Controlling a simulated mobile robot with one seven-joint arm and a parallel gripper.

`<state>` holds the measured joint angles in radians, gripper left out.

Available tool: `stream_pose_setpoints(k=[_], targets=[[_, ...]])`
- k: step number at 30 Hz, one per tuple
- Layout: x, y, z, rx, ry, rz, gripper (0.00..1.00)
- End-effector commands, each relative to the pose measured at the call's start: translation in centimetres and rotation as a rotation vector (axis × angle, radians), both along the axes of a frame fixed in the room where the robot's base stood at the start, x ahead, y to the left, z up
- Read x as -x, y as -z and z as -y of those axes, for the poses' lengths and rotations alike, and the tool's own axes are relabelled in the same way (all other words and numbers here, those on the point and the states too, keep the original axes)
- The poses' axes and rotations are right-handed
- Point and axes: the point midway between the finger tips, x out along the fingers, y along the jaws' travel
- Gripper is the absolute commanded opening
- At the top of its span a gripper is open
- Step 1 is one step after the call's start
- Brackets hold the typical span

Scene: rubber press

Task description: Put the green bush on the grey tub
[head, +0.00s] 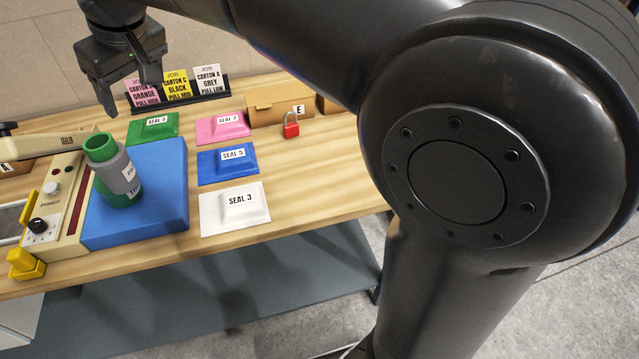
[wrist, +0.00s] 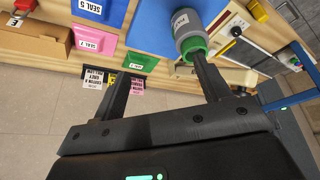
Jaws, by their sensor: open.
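The green bush (head: 100,147), a hollow ring, sits upright on top of the grey tub (head: 119,173). A green part with a white label shows below the grey, and the stack stands on a blue block (head: 165,200). In the wrist view the bush (wrist: 194,47) is the end nearest the camera, with the grey tub (wrist: 188,24) behind it. My gripper (head: 131,93) is open and empty, above and behind the stack in the head view. In the wrist view one finger of my gripper (wrist: 160,72) overlaps the bush's edge; I cannot tell whether they touch.
A cream press (head: 62,205) with knobs and a lever arm stands left of the stack. Green, pink, blue and white seal pads (head: 235,208) lie to the right. A card rack (head: 180,97), a cardboard box (head: 280,100) and a red padlock (head: 291,129) are at the back.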

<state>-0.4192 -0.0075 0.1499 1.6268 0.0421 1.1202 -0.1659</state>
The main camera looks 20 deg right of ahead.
Motion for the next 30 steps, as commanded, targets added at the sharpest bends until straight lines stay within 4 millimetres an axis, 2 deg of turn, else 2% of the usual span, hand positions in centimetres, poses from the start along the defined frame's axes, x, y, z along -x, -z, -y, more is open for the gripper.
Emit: stream_pose_setpoints(k=[1,6,11,15,18,22,25,30], targets=[[0.8,0.0,2.9,0.002,0.053,0.009,0.70],[4.1,1.5,11.2,0.002,0.223,0.033,0.70],[8.2,3.9,18.0,-0.007,0.380,0.049,0.70],[12.3,6.8,22.9,-0.021,0.512,0.061,0.70],[15.0,9.1,25.5,-0.032,0.595,0.068,0.70],[17.6,11.4,27.6,-0.045,0.672,0.074,0.70],[18.7,12.6,28.3,-0.052,0.704,0.076,0.70],[19.3,13.1,28.7,-0.055,0.721,0.076,0.70]])
